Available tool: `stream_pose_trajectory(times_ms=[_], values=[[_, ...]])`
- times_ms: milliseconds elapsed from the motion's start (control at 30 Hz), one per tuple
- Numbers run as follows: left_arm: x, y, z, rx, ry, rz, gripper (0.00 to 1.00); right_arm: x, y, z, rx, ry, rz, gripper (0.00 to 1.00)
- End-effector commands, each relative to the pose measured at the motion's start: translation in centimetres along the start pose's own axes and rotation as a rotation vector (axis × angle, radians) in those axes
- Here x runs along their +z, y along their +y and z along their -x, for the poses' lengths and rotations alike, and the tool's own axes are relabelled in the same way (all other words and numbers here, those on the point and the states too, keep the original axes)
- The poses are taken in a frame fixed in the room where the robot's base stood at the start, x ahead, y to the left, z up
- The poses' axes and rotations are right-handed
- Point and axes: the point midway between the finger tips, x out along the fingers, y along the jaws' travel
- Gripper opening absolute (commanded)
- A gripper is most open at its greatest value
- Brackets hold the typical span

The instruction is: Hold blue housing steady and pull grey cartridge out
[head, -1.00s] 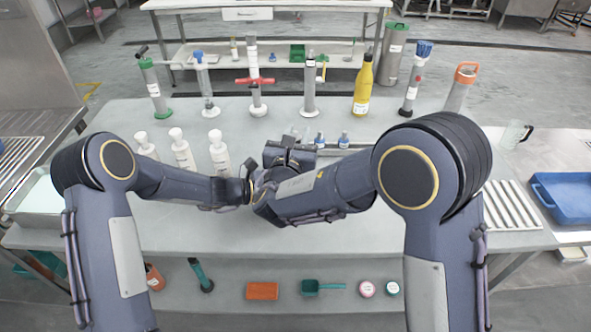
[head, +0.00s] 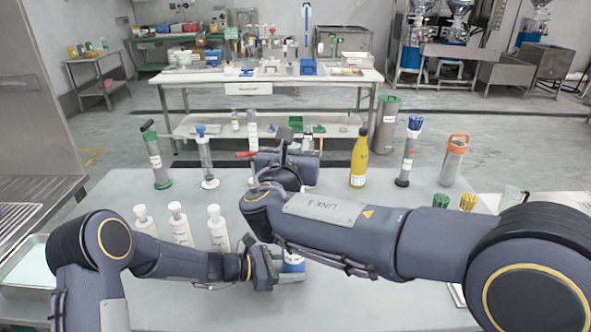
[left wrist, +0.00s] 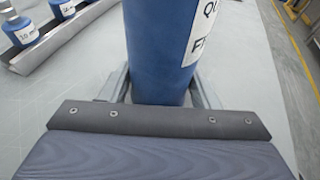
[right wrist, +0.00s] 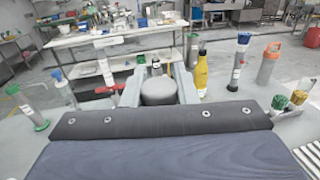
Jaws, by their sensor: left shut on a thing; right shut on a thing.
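The blue housing (head: 293,263) stands at the table's front middle, its white label partly visible. My left gripper (head: 278,268) is shut around it, low in the head view. In the left wrist view the blue cylinder (left wrist: 158,50) stands between the two fingers. My right gripper (head: 287,150) is higher, above the housing, and shut on the grey cartridge (right wrist: 158,90), whose round grey top shows between the fingers in the right wrist view. My right arm covers the space between cartridge and housing, so whether they are still joined cannot be seen.
Three white bottles (head: 180,224) stand left of the housing. A yellow bottle (head: 359,160), an orange-topped container (head: 453,160) and several tall tubes line the table's back. Small blue bottles (left wrist: 62,8) sit in a metal rail near the housing.

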Motion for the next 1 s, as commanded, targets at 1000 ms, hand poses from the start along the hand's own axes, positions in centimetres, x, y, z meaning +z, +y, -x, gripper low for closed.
stream_pose_trajectory(times_ms=[1000], values=[[0.03,0.09,0.85,0.002,0.000,0.000,0.81,1.20,0.03,0.02,0.000,0.000,0.000,0.04]])
